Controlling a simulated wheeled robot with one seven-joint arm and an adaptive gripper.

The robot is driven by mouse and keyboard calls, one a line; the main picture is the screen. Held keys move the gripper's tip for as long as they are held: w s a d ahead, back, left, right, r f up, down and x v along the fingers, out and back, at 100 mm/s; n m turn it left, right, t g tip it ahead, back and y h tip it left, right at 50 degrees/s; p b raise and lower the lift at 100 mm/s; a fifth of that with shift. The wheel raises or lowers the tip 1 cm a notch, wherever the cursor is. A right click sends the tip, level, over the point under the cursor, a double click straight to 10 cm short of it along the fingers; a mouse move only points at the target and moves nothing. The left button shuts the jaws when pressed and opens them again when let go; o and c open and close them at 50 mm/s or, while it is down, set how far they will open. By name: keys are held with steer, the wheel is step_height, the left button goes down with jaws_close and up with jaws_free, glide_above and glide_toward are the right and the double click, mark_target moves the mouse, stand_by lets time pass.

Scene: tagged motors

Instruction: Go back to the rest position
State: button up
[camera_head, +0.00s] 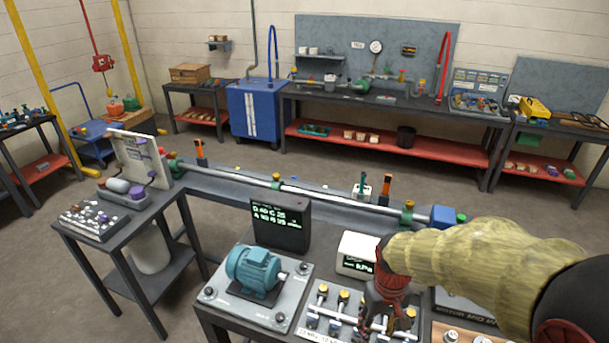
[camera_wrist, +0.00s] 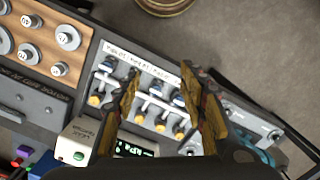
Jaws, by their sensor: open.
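My gripper (camera_head: 384,298) hangs at the end of my arm over the front table, above a valve manifold (camera_head: 322,317) with yellow-capped fittings. In the wrist view my gripper (camera_wrist: 160,80) has its two fingers spread apart, with nothing held between them. The manifold (camera_wrist: 148,97) shows between and beyond the fingers; I cannot tell the exact gap to it. A teal motor (camera_head: 254,268) sits on a grey plate left of the gripper. My arm hides part of the table's right side.
A black display box (camera_head: 281,227) and a white kPa meter (camera_head: 356,255) stand behind the manifold. A wooden board with round knobs (camera_wrist: 60,40) lies beside it. A long rail (camera_head: 325,195) runs behind. A side table (camera_head: 115,222) is at left; open floor lies beyond.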

steer(key=s+d+r+m+t+b, duration=0.1)
steer(key=s+r+m+t+b, duration=0.1)
steer(key=s+r+t+b, duration=0.4)
steer(key=s+r+b, duration=0.1)
steer(key=s+r, duration=0.4)
steer(key=shift+s+r+b, duration=0.3)
steer(key=shift+s+b, duration=0.1)
steer(key=shift+d, duration=0.1)
stand_by(0.5)
